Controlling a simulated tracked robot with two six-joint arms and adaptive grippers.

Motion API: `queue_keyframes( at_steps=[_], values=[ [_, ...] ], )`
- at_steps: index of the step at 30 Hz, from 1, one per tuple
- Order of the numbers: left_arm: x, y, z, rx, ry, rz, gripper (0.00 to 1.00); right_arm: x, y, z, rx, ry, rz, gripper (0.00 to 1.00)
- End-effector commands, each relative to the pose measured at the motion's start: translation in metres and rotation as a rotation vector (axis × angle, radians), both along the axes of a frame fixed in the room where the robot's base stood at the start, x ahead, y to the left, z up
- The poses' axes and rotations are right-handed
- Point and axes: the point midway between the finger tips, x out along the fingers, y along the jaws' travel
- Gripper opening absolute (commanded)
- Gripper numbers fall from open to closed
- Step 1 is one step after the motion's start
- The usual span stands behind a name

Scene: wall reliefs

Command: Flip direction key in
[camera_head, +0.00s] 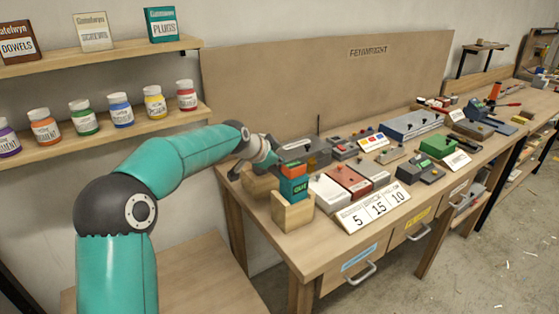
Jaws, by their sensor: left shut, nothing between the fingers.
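My left arm comes in from the left, and its gripper (266,158) is shut and empty over the left end of the workbench (330,245). It is close to a dark grey box (306,154) with a thin upright rod. An orange and teal block marked "QUIT" (294,188) sits just right of and below the gripper, in a wooden holder (292,213). I cannot make out which part is the direction key; it is too small or hidden behind the gripper. My right gripper is not in view.
A white box (328,191), a red-brown box (348,181) and number cards (372,207) stand on the bench to the right. Several other devices fill the bench behind. A tan back panel (320,85) rises behind it. Shelves with paint jars (121,110) hang at left.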

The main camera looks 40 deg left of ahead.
Motion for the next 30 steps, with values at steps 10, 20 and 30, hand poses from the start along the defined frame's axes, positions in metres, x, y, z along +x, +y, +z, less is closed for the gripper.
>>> queue_keyframes(
  at_steps=[10,20,30],
  values=[
    [0.001,0.003,-0.006,-0.041,0.021,0.001,0.00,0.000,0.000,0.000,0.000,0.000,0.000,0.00],
    [-0.004,-0.008,-0.006,-0.042,0.024,-0.001,0.00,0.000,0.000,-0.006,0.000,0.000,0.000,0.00],
    [-0.004,-0.016,-0.006,-0.044,0.025,-0.004,0.00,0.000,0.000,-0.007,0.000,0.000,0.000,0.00]
  ],
)
